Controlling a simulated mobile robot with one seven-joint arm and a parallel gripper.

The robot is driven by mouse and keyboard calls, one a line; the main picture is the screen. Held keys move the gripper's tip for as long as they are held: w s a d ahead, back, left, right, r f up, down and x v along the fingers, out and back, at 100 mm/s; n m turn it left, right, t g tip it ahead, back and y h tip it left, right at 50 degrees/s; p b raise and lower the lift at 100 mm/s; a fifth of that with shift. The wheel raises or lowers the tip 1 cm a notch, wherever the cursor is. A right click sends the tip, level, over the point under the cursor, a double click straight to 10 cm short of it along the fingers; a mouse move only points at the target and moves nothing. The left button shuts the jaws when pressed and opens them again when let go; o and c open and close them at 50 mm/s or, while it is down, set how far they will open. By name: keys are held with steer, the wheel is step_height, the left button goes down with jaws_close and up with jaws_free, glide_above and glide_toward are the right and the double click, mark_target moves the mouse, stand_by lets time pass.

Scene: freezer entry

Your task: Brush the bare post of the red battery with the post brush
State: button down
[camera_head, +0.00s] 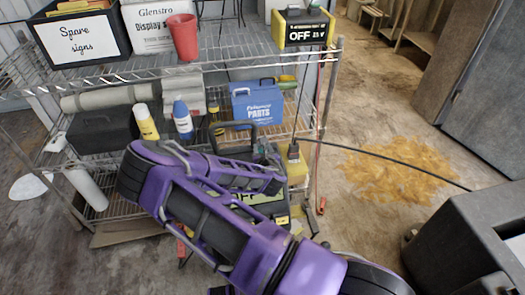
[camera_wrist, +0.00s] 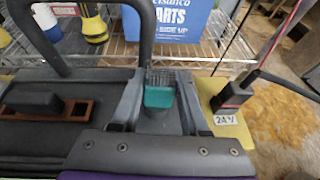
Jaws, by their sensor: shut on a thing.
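My gripper (camera_wrist: 158,108) is shut on the post brush, a teal block (camera_wrist: 159,97) with grey wire bristles (camera_wrist: 165,76) pointing away from me. In the head view my purple arm mostly covers my gripper (camera_head: 268,158). Below and beyond the brush lies a dark battery-like case top with a black carry handle (camera_wrist: 140,18). A reddish-brown strip with a black cap (camera_wrist: 38,103) sits on it at left. No plainly red battery case shows, and I cannot make out a bare post. I cannot tell whether the bristles touch anything.
A yellow unit labelled 24V (camera_wrist: 225,122) with a black cable connector (camera_wrist: 234,94) stands at right. The wire shelf (camera_head: 215,75) holds a blue parts case (camera_head: 257,103), bottles and a red cup (camera_head: 184,37). A black cable (camera_head: 400,163) crosses right above a yellow floor stain (camera_head: 395,172).

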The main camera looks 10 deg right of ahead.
step_height(320, 180, up, 10)
steer(key=shift+f+p, duration=0.2)
steer(key=shift+p, duration=0.9)
steer(key=shift+r+p, duration=1.45)
steer(key=shift+r, duration=0.75)
